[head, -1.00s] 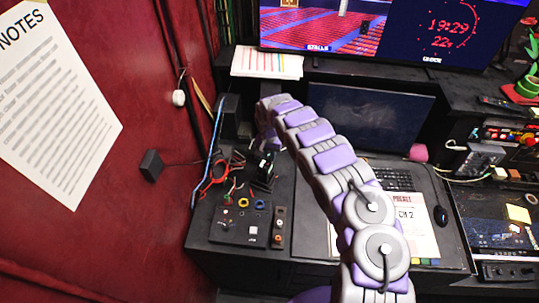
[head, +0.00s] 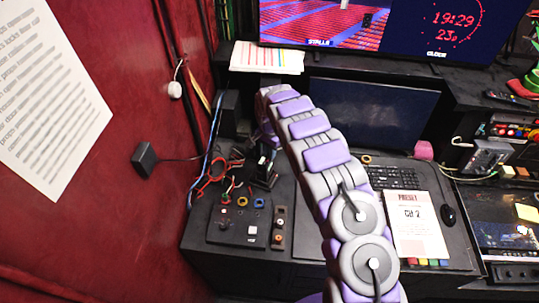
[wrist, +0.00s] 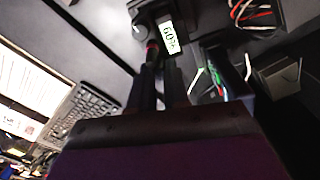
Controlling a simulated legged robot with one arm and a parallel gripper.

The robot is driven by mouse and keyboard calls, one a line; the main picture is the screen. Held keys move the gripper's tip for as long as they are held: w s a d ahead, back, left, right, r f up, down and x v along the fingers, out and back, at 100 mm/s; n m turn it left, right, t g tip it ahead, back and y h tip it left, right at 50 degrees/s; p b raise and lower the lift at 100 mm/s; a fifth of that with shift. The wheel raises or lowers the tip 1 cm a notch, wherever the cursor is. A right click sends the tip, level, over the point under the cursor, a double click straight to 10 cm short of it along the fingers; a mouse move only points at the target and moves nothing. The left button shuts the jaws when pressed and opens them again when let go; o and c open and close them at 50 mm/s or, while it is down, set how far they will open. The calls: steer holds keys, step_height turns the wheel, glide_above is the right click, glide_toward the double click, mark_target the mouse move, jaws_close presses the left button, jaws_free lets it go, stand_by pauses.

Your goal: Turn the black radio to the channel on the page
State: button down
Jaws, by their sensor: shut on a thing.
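The black radio (head: 264,172) stands on the left part of the desk, below the end of my arm. In the wrist view the black radio (wrist: 143,17) shows a pale lit display with dark characters, tilted and hard to read. My gripper (wrist: 153,58) is at the radio's edge, its dark fingers closed around a small part with a red mark, which looks like a knob. The fingers hide most of it. In the head view my gripper (head: 266,146) is small and dark. The white page (head: 414,222) lies on the desk at right, headed "PRESET" with "CH 2" below.
A black panel (head: 237,232) with buttons and coloured rings lies in front of the radio. Red cables (head: 212,172) lie left of it. A keyboard (head: 395,178), a mouse (head: 449,214) and a dark monitor (head: 368,112) are to the right.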

steer(key=c, duration=1.1)
jaws_free()
steer(key=shift+a, duration=0.1)
step_height(320, 180, up, 17)
steer(key=b, duration=0.1)
steer(key=shift+w+a, duration=0.15)
steer(key=shift+a, duration=0.05)
steer(key=shift+r, duration=0.1)
